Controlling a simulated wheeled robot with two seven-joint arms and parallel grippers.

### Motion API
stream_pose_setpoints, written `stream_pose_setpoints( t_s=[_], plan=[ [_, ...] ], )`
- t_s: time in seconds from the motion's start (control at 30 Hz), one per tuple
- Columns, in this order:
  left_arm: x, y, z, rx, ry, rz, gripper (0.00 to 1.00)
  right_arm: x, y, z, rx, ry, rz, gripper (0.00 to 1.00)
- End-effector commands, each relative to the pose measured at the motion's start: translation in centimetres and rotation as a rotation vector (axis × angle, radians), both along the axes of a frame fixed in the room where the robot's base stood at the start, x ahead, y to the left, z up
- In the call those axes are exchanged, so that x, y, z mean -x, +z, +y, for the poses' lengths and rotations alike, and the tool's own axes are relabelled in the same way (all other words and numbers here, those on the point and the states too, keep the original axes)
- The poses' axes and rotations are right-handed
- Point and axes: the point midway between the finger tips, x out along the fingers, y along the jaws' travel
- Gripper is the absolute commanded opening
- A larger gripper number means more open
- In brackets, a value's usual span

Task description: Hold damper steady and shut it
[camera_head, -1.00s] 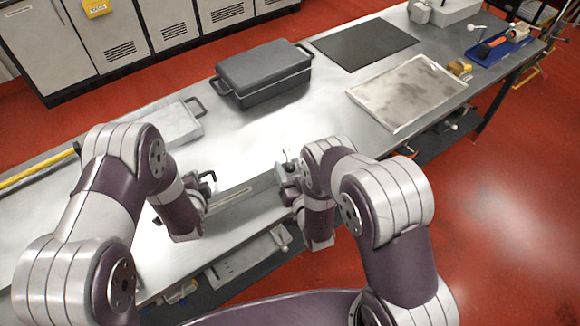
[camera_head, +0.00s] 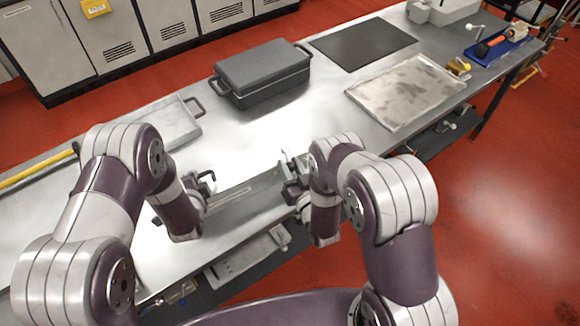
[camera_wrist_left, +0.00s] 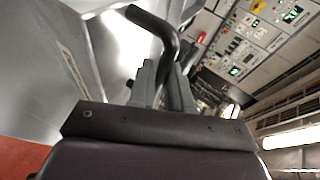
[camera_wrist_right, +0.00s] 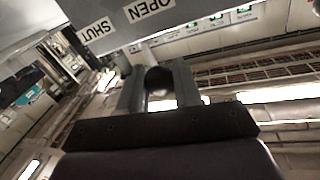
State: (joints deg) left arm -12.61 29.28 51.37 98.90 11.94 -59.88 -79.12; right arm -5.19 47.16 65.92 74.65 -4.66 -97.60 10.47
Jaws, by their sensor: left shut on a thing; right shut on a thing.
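The damper (camera_head: 240,196), a long grey metal piece at the bench's front edge, lies between my two grippers in the head view. My left gripper (camera_wrist_left: 165,82) is shut on a bent black handle (camera_wrist_left: 156,27) at its left end. My right gripper (camera_head: 291,187) is at its right end; in the right wrist view it is shut on a dark rounded handle (camera_wrist_right: 158,78). Just beyond those fingers a grey plate (camera_wrist_right: 112,22) carries the labels SHUT and OPEN. My fingers and arms hide part of both handles.
On the steel bench are a black lidded box (camera_head: 264,75), a dark mat (camera_head: 362,43), a worn metal tray (camera_head: 405,92), a shallow grey tray (camera_head: 165,127) and a blue tray with tools (camera_head: 497,48). A yellow bar (camera_head: 35,170) lies at left. Bare bench lies behind the damper.

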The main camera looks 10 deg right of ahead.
Motion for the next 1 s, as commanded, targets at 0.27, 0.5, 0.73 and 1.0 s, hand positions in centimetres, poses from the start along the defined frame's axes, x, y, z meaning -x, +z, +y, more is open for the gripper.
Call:
stream_pose_setpoints(
  t_s=[0.27,0.5,0.73,1.0],
  plan=[
    [1.3,-1.6,0.0,-0.006,-0.006,0.049,0.0,-0.2,-0.1,-1.4,-0.001,0.12,-0.004,0.0],
    [1.3,-1.6,0.1,-0.007,-0.005,0.049,0.0,-0.6,0.0,-3.2,0.002,0.339,-0.009,0.0],
    [1.3,-1.6,0.1,-0.006,-0.005,0.049,0.0,-1.4,0.0,-4.8,0.006,0.559,-0.011,0.0],
    [1.3,-1.6,0.1,-0.007,-0.005,0.049,0.0,-2.7,0.1,-6.3,0.01,0.818,-0.013,0.0]
  ],
)
